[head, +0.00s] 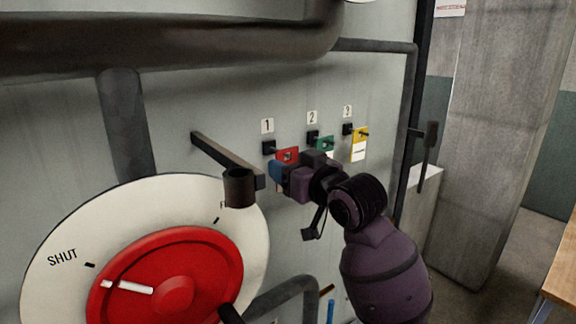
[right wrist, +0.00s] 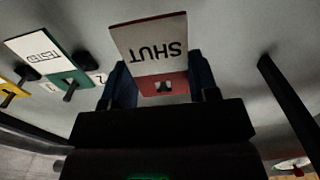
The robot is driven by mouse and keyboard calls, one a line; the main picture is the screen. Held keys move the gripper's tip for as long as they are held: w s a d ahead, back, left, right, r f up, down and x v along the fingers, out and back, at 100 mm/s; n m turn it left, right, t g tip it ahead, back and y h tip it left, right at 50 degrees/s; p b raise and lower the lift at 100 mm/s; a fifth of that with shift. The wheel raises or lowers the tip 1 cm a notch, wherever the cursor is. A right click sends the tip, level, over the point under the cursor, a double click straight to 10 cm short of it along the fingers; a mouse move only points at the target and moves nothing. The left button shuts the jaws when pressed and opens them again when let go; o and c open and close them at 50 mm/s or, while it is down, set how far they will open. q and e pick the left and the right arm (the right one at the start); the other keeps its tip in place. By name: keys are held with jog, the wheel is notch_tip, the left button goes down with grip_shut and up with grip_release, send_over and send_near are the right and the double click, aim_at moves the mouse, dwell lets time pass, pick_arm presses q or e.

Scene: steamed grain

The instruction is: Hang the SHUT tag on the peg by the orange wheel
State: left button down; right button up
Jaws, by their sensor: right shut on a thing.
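The SHUT tag (right wrist: 148,43) is a white plate with a red end (right wrist: 176,86) that has a hole. It appears upside down in the right wrist view, between my right gripper's blue fingers. In the head view its red part (head: 287,155) shows just below the number 1 peg (head: 268,147). My right gripper (head: 284,173) is shut on this tag near the panel. I cannot tell whether the peg is still in the hole. The large wheel (head: 175,293) at lower left looks red, on a white dial marked SHUT. No clearly orange wheel shows. My left gripper is out of view.
A green tag (head: 325,143) hangs at peg 2 and a yellow tag (head: 359,143) at peg 3. A dark bracket (head: 222,157) with a round end juts out between the dial and my right gripper. Thick pipes (head: 150,45) cross above.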

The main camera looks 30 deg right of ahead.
jog(key=shift+s+d, duration=0.1)
jog(key=shift+s, duration=0.6)
dwell(0.4)
